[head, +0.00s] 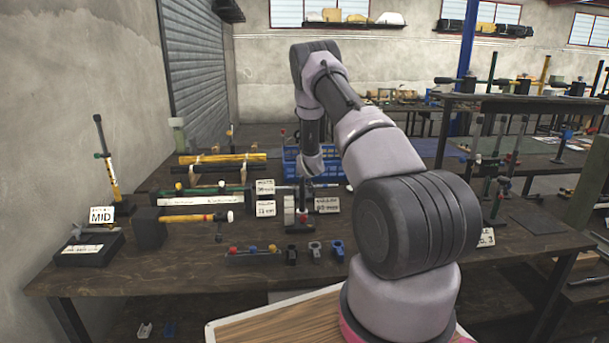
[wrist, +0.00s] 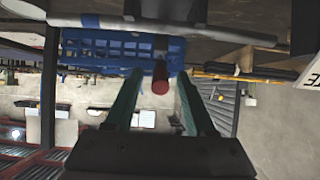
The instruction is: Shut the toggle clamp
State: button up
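My gripper (head: 304,182) points down over the middle of the bench in the head view. In the wrist view its two green fingers (wrist: 159,75) stand apart. A red round-ended grip (wrist: 160,80) shows between them in the picture, with gaps on both sides; I cannot tell its depth relative to the fingertips. It appears to be the handle of the small upright device on a dark base (head: 300,228) under my gripper, which I take for the toggle clamp. Its lever looks upright. My gripper partly hides it in the head view.
White label cards (head: 327,205) stand beside the device. A blue crate (head: 328,163) is behind it, also in the wrist view (wrist: 110,52). Yellow and dark bars (head: 222,158) lie to the left. Small coloured parts (head: 315,250) lie at the front. A lever device (head: 90,249) stands far left.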

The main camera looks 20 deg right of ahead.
jog(key=v, duration=1)
jog(key=shift+s+r, duration=0.2)
jog(key=shift+s, duration=0.1)
jog(key=shift+a, duration=0.1)
